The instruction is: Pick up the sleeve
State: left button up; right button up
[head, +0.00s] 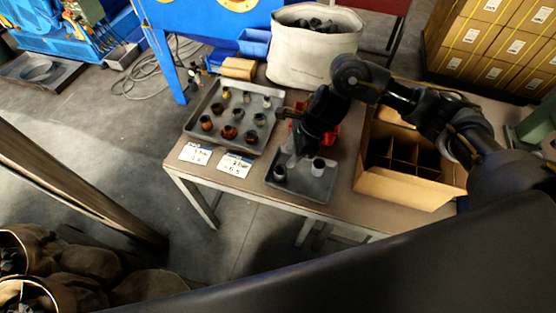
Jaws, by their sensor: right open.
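A small dark tray (302,187) on the table holds two short sleeves. One sleeve is dark grey (279,173) at the tray's left, and the other is lighter grey (318,167) at its right. My right gripper (291,160) points down over the back of this tray, close to the dark grey sleeve. It is open, and I see nothing held in it. I cannot tell whether it touches a sleeve. A larger grey tray (188,127) to the left holds several brown, dark and pale sleeves in rows. My left gripper is not in view.
An open cardboard box (405,190) with dividers stands right of the small tray. A red bin (331,140) is partly hidden behind my right arm. A pale fabric bin (310,62) stands at the back. Two white labels (234,164) lie at the table's front left.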

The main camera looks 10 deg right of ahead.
aim_at(280, 169)
jog(key=p+x, duration=0.1)
jog(key=x, duration=0.4)
jog(key=shift+s+d, duration=0.15)
jog(key=shift+d, duration=0.05)
jog(key=shift+f, duration=0.25)
jog(key=shift+a+f, duration=0.1)
jog(key=shift+f, duration=0.1)
jog(key=x, duration=0.1)
jog(key=p+x, duration=0.1)
jog(key=x, duration=0.1)
jog(key=shift+f+p, duration=0.3)
jog(key=shift+f, duration=0.05)
jog(key=shift+a+f, duration=0.1)
jog(key=shift+f, duration=0.5)
jog(key=shift+w, duration=0.25)
jog(key=c, duration=0.8)
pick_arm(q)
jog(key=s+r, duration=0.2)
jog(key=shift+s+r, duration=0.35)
pick_arm(e)
jog(key=shift+c, duration=0.5)
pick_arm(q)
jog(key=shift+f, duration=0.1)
pick_arm(e)
jog(key=shift+r, duration=0.15)
